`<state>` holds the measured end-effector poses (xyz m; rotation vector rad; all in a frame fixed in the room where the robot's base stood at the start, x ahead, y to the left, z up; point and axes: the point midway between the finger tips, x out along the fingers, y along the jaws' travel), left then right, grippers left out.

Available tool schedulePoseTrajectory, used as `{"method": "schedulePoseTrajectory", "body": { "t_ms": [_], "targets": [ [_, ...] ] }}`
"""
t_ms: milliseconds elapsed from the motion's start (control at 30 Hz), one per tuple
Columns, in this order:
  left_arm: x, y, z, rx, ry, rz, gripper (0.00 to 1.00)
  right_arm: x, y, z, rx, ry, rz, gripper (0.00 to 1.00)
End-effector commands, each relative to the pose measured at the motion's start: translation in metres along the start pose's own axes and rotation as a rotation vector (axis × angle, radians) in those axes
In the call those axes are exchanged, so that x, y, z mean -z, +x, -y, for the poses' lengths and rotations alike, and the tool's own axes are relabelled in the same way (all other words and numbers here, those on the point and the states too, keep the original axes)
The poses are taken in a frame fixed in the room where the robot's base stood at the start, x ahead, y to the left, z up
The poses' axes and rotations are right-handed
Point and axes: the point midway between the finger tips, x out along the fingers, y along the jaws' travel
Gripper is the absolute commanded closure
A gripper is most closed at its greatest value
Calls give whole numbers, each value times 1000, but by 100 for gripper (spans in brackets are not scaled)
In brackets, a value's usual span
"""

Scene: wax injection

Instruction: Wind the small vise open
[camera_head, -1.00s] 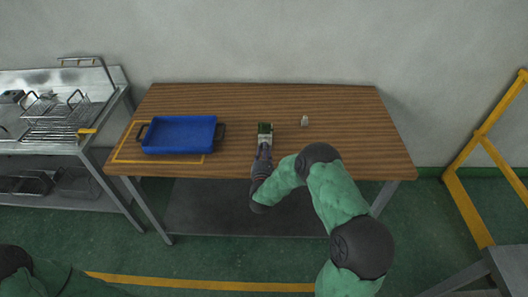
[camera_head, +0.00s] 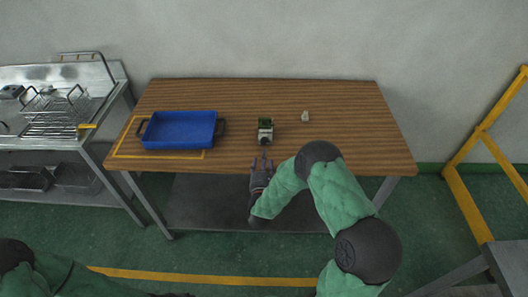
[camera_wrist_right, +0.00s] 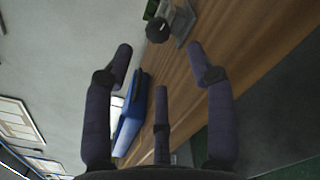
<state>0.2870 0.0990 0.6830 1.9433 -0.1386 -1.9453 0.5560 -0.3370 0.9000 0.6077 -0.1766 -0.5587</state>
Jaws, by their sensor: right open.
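The small vise (camera_head: 265,131) stands on the wooden table, right of the blue tray. It has a green part at the back and a pale grey body with a dark round knob facing me. In the right wrist view the vise (camera_wrist_right: 181,22) and its dark knob (camera_wrist_right: 158,30) show at the top, beyond the fingertips. My right gripper (camera_head: 262,160) is open and empty at the table's front edge, short of the vise and apart from it. Its spread fingers (camera_wrist_right: 160,60) show in the wrist view. My left gripper is not in view; only part of my left arm shows at lower left.
A blue tray (camera_head: 180,131) with dark handles lies on the left of the table (camera_head: 340,140), within a yellow outline. A small pale object (camera_head: 305,117) stands right of the vise. A metal bench with wire racks (camera_head: 60,118) is at far left. The table's right side is clear.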

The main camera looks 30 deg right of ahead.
Motion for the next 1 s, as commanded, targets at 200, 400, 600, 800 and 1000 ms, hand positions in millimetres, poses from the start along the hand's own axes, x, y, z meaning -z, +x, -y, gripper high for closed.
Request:
{"method": "schedulePoseTrajectory", "body": {
  "t_ms": [200,400,600,800,1000],
  "targets": [
    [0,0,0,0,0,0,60,0,-35,0,-1,1,-2,44],
    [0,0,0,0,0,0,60,0,-48,0,-1,0,-1,44],
    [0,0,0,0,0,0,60,0,-50,0,0,0,0,44],
    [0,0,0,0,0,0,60,0,-49,0,0,0,0,44],
    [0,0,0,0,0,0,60,2,-49,0,1,11,-8,44]
  ]
}}
